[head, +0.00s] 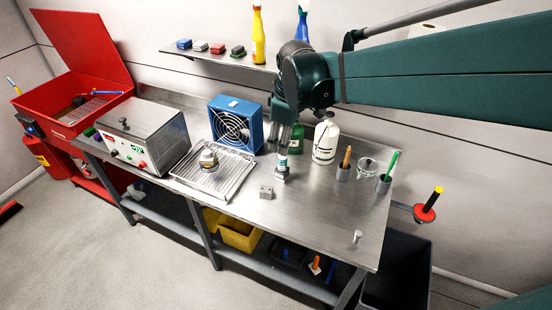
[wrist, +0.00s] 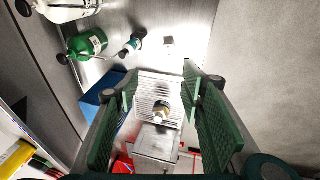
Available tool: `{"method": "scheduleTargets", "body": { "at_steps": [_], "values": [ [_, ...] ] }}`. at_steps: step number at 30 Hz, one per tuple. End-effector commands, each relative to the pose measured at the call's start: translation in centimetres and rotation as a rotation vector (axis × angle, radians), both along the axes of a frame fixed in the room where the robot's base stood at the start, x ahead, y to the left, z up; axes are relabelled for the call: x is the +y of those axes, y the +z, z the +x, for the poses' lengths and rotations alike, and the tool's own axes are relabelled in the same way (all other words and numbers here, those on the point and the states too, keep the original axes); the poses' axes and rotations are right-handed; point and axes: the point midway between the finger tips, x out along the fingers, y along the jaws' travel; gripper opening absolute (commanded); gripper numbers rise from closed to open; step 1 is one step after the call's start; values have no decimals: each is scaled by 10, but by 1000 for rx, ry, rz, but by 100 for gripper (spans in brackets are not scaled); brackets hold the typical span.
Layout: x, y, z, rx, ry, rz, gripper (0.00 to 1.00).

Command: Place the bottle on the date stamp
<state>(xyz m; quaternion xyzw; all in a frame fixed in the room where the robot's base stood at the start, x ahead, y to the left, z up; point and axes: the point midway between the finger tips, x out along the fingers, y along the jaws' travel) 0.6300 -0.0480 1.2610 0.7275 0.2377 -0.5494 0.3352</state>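A small round item with a yellowish part (head: 209,157) sits on the ridged metal tray (head: 228,184) and shows between the fingers in the wrist view (wrist: 161,113). I cannot tell for certain whether it is the date stamp.
A green bottle (head: 296,139) and a white bottle (head: 326,141) stand behind the small bottle. A small grey block (head: 266,192) is in front. A blue fan (head: 236,123) stands behind the tray. The bench's front right is mostly clear.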

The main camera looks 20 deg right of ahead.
Motion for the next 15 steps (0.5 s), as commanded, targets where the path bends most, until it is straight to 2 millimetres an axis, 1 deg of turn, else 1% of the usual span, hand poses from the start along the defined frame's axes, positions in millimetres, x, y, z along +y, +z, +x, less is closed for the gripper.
{"method": "scheduleTargets", "body": {
  "at_steps": [1, 3, 15],
  "values": [
    [3, 3, -10, -13, -27, 8, 39],
    [6, 7, -21, -31, -69, 22, 39],
    [23, 20, -82, -135, -303, 115, 39]
  ]
}}
